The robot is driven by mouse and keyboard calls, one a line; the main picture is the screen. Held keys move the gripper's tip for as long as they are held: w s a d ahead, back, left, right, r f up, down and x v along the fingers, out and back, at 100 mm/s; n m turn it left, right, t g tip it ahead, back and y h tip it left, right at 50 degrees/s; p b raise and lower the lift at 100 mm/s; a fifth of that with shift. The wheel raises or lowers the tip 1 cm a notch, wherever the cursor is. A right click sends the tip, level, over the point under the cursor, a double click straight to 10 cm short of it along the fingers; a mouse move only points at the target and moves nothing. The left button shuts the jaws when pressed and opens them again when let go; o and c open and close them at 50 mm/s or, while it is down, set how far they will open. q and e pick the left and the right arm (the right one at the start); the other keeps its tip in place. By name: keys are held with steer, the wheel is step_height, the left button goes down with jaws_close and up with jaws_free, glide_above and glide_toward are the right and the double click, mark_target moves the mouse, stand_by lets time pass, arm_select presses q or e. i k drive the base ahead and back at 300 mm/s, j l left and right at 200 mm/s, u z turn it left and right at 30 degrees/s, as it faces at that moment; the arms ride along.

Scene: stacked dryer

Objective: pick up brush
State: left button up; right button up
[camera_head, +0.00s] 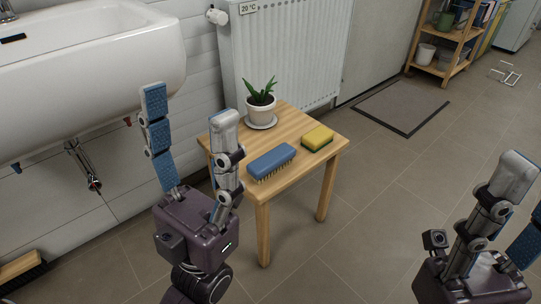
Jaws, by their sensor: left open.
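The brush (271,161) has a blue back and pale bristles facing down. It lies on the front left part of the small wooden table (302,169). My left gripper (188,112) is open and empty, with its fingers pointing up at the table's left side. Its right finger is just left of the brush, and they look apart. My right gripper (522,204) is at the lower right, far from the brush and partly cut off by the picture edge. Its opening cannot be judged.
A yellow and green sponge (317,138) lies right of the brush. A potted plant (260,100) on a saucer stands at the table's back. A white sink (85,60) is at the left, a radiator (285,55) behind. Open floor lies to the right, with a dark mat (401,107).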

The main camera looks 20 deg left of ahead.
mark_target(261, 169)
steer(key=i+l+u, duration=0.2)
steer(key=l+u, duration=0.2)
steer(key=i+l+u, duration=0.15)
steer(key=l+u, duration=0.15)
steer(key=u, duration=0.15)
steer(key=i+l+u, duration=0.1)
steer(key=l+u, duration=0.3)
